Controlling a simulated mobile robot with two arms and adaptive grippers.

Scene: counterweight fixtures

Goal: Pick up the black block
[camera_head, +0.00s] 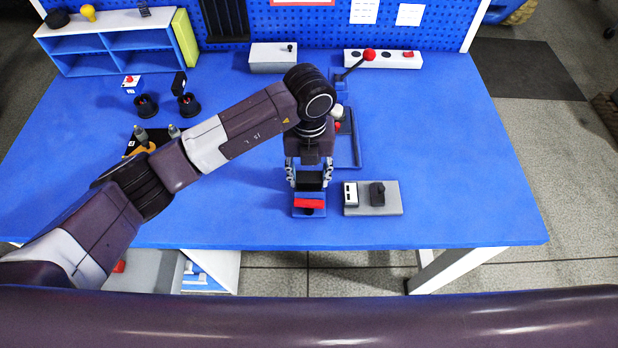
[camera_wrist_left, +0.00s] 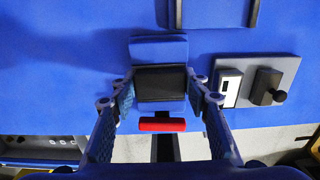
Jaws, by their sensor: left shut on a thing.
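The black block (camera_head: 310,180) is between the fingers of my left gripper (camera_head: 309,185), near the front edge of the blue table. My left gripper is shut on the block, one finger at each side. In the left wrist view the block (camera_wrist_left: 161,83) shows as a dark box between the two fingers. Behind and under it is a blue fixture (camera_wrist_left: 158,48) with a red bar (camera_wrist_left: 162,125). I cannot tell whether the block still rests on the fixture. My right gripper is not in view.
A grey plate (camera_head: 395,205) with a black knob and white panel lies just right of the gripper. A blue frame (camera_head: 357,150) and a red-ball lever (camera_head: 369,55) are behind. A blue shelf (camera_head: 115,50) stands at the back left. The table's right side is clear.

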